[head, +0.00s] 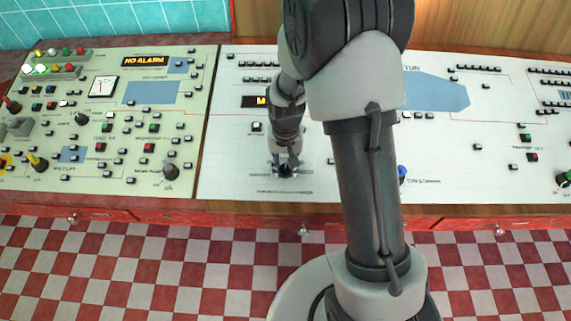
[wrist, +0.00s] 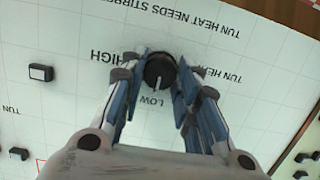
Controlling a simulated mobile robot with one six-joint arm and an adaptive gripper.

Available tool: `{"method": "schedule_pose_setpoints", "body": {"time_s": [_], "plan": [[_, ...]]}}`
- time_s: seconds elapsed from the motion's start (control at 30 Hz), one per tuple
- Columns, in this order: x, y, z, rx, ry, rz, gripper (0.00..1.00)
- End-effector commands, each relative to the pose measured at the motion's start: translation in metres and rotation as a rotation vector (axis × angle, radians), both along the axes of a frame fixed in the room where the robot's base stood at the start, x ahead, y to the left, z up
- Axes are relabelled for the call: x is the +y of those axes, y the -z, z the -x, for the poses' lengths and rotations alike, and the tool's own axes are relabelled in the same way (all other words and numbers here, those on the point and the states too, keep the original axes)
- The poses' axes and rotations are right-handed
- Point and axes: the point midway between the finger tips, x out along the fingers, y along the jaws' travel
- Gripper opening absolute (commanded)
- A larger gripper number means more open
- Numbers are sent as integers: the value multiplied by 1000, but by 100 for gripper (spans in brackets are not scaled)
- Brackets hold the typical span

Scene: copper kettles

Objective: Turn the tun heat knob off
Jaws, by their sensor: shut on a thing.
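The tun heat knob (wrist: 160,69) is a round black knob on the white panel in the wrist view. Upside-down lettering around it reads HIGH, LOW, TUN HEAT and TUN HEAT NEEDS STIRRER. A pale pointer mark on it faces the bottom of the picture, near LOW. My gripper (wrist: 160,76) has its fingers on both sides of the knob and is shut on it. In the head view my gripper (head: 285,170) points down at the panel's front part, and the knob is mostly hidden by the fingers.
The white panel (head: 235,165) carries several small buttons and a blue knob (head: 402,172) labelled TUN STIRRER, partly behind my arm. A greenish panel (head: 110,185) with a NO ALARM display (head: 145,61) stands left. Red-and-white checked floor (head: 130,260) lies in front.

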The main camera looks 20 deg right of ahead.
Motion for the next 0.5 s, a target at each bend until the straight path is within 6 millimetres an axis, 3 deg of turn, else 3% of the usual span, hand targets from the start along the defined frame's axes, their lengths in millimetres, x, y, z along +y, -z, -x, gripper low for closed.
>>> {"method": "schedule_pose_setpoints", "body": {"time_s": [0.23,0.5], "plan": [[0,0,0,0,0,0,6],[0,0,0,1,-25,5,5]]}}
